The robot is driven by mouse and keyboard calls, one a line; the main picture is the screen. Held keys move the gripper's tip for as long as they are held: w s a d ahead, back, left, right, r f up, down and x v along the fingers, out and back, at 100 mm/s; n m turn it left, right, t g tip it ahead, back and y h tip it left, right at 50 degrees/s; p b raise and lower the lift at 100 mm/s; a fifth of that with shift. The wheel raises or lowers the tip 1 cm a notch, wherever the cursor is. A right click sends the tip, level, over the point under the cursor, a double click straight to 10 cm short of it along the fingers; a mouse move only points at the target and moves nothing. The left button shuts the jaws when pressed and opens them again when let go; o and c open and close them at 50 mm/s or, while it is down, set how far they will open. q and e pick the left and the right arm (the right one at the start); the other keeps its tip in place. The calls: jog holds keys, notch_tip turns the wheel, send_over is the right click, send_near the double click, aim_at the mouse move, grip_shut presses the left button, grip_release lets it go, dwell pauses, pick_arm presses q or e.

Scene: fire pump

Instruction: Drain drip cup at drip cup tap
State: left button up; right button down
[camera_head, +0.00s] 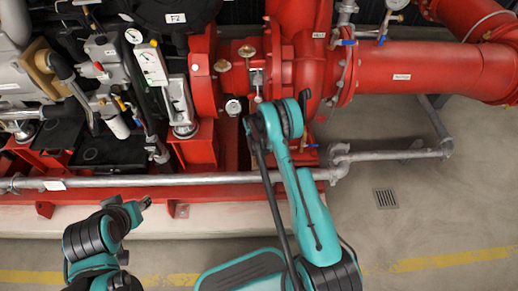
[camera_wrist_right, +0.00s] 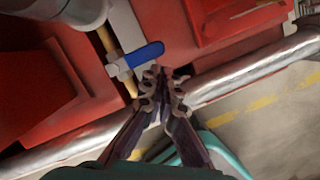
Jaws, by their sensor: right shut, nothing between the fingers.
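In the right wrist view, a tap with a blue lever handle (camera_wrist_right: 143,55) sits on a thin brass-coloured pipe (camera_wrist_right: 105,40) in front of red metalwork. My right gripper (camera_wrist_right: 160,75) is shut and empty, its fingertips just below the right end of the blue lever. I cannot tell whether they touch it. In the head view the right forearm reaches up to the pump base and hides its gripper and this tap. The drip cup cannot be made out. My left gripper (camera_head: 146,202) is at lower left, apart from the pipe; its jaw state is unclear.
A grey horizontal pipe (camera_head: 120,181) crosses in front of the red base; it also shows below the fingers in the wrist view (camera_wrist_right: 250,75). Red pump casing (camera_head: 300,60) and pipework (camera_head: 430,68) stand behind. Floor with a drain grate (camera_head: 385,198) is clear at right.

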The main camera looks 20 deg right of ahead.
jog(key=shift+w+d, duration=0.25)
jog(key=shift+d, duration=0.05)
dwell(0.5)
jog(key=shift+s+a, duration=0.1)
